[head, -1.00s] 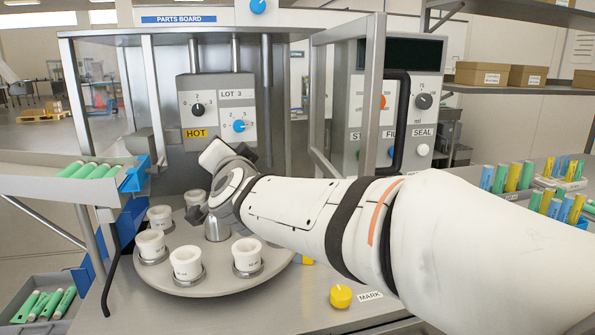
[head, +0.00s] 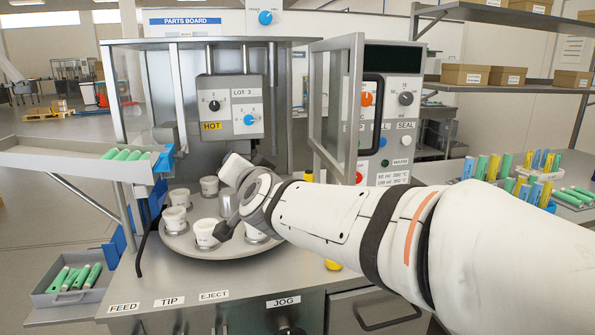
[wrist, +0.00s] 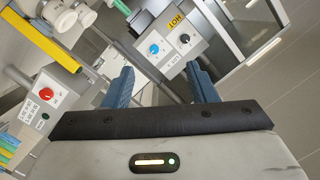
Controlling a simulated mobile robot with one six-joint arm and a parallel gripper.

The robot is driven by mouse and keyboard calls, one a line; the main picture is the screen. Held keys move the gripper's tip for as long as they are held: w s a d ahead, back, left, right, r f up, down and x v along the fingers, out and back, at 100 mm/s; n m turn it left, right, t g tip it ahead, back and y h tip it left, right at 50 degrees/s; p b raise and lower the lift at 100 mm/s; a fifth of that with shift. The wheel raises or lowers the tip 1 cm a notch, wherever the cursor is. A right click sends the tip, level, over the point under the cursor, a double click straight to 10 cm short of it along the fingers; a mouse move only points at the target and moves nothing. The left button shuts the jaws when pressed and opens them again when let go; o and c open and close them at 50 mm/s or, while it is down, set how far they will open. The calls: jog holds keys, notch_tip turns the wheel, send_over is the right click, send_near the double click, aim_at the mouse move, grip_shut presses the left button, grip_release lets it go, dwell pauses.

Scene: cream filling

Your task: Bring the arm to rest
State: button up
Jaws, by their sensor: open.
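My arm (head: 315,215) reaches in from the right in the head view, white with dark bands. Its far end is over the round turntable (head: 180,243), which carries several white cups (head: 175,220). My gripper (wrist: 162,85) shows in the wrist view as two blue-grey fingers, apart, with nothing held between them. In the head view the gripper is hard to make out and the arm's end hides part of the turntable.
A grey control box (head: 233,105) marked HOT stands behind the turntable. An open framed door (head: 338,110) is behind my arm. A feed tray (head: 80,157) with green tubes is at left, a grey bin (head: 72,282) below it. Coloured tubes (head: 495,166) stand at right.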

jog(key=s+d+f+n+g+h+p, duration=0.1)
jog(key=s+d+f+n+g+p, duration=0.1)
jog(key=d, duration=0.5)
jog(key=s+d+f+n+g+h+p, duration=0.1)
jog(key=s+d+f+g+p, duration=0.3)
jog(key=s+d+f, duration=0.3)
jog(key=shift+s+n+g, duration=0.3)
jog(key=shift+n+g, duration=0.1)
jog(key=shift+g, duration=0.1)
jog(key=s+d+f+g+h+p, duration=0.1)
jog(key=s+d+f+g, duration=0.1)
jog(key=s+d, duration=0.1)
jog(key=s+d+f+g+h+p, duration=0.1)
jog(key=s+d+f+g, duration=0.1)
jog(key=s+d, duration=0.2)
jog(key=s+d+f+g+h+p, duration=0.1)
jog(key=s+d+f+h, duration=0.1)
jog(key=s+d, duration=0.2)
jog(key=shift+s+d+f+g, duration=0.1)
jog(key=shift+s+f+g, duration=0.1)
jog(key=shift+s, duration=0.7)
jog(key=shift+s+d+f+g, duration=0.1)
jog(key=shift+s+g, duration=0.1)
jog(key=shift+s, duration=0.65)
jog(key=shift+c, duration=0.5)
jog(key=shift+s+d+f, duration=0.1)
jog(key=shift+s+f, duration=0.05)
jog(key=shift+s, duration=0.15)
jog(key=shift+c, duration=1.2)
